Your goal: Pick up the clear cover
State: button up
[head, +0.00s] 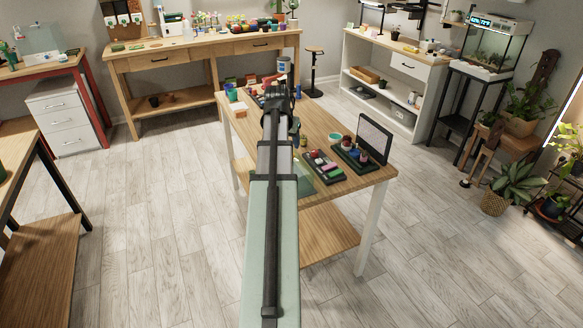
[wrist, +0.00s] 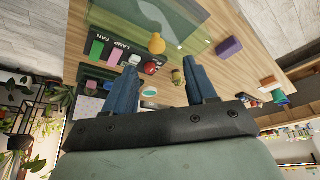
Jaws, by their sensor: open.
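The clear cover (wrist: 190,22) is a see-through, green-tinted shape lying over the wooden table top, at the top of the wrist view. In the head view a pale green see-through patch (head: 304,180) just right of my arm seems to be part of it; my arm hides the rest. My gripper (wrist: 163,80) is open, its two blue fingers spread apart with nothing gripped. The cover lies beyond the fingertips in the wrist view, apart from them as far as I can tell. The fingers cannot be made out clearly in the head view.
A dark panel (wrist: 130,57) labelled LAMP and FAN, with a red button, is near the left finger. A yellow object (wrist: 157,43) and a purple block (wrist: 229,47) lie nearby. A black tray (head: 324,167) and an upright screened lid (head: 374,138) stand on the table's right.

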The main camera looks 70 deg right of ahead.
jog(key=shift+s+x, duration=0.2)
jog(key=shift+x, duration=2.95)
jog(key=shift+a+f, duration=0.1)
jog(key=shift+a, duration=0.1)
grip_shut()
